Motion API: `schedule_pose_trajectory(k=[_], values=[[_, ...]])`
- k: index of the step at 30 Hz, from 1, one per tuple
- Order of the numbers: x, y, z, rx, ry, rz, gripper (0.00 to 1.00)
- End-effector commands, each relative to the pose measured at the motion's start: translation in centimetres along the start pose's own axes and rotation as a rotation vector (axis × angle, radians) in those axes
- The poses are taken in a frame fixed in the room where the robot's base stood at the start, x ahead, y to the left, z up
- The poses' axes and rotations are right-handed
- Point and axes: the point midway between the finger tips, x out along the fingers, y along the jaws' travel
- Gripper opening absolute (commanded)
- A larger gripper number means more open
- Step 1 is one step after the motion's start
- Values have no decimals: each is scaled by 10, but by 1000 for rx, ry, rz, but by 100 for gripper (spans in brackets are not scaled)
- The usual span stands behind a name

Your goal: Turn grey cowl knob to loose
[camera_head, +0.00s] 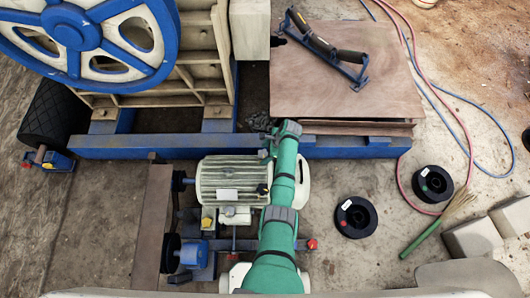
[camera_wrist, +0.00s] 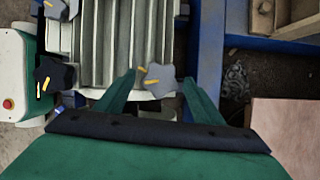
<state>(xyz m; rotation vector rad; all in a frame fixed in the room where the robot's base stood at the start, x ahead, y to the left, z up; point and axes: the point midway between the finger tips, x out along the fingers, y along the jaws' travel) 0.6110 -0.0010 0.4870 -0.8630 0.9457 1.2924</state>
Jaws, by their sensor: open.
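The grey cowl knob (camera_wrist: 162,86) is a lobed knob at the end of the finned motor cover, in the middle of the wrist view. It has a yellow pointer, and a second yellow mark shows by its upper left edge. My gripper (camera_wrist: 158,78) is open, with one green finger on each side of the knob. The right finger looks very close to a lobe; I cannot tell whether it touches. In the head view my gripper (camera_head: 284,128) is over the far right part of the motor (camera_head: 228,180), and the knob is hidden there.
A black knob (camera_wrist: 53,72) and another grey-blue knob (camera_wrist: 56,9) sit left in the wrist view, each with yellow marks. A blue beam (camera_head: 345,146) and a brown board (camera_head: 325,85) lie beyond the motor. Black spools (camera_head: 356,217) stand on the floor at right.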

Motion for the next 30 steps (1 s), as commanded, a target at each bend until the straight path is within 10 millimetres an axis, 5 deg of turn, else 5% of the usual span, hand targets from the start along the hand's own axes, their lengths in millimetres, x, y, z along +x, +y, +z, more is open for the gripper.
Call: schedule_pose_trajectory(k=[5, 11, 30], values=[[0, 0, 0, 0, 0, 0, 62], [0, 0, 0, 0, 0, 0, 20], [-1, -4, 0, -201, 1, 83, 21]])
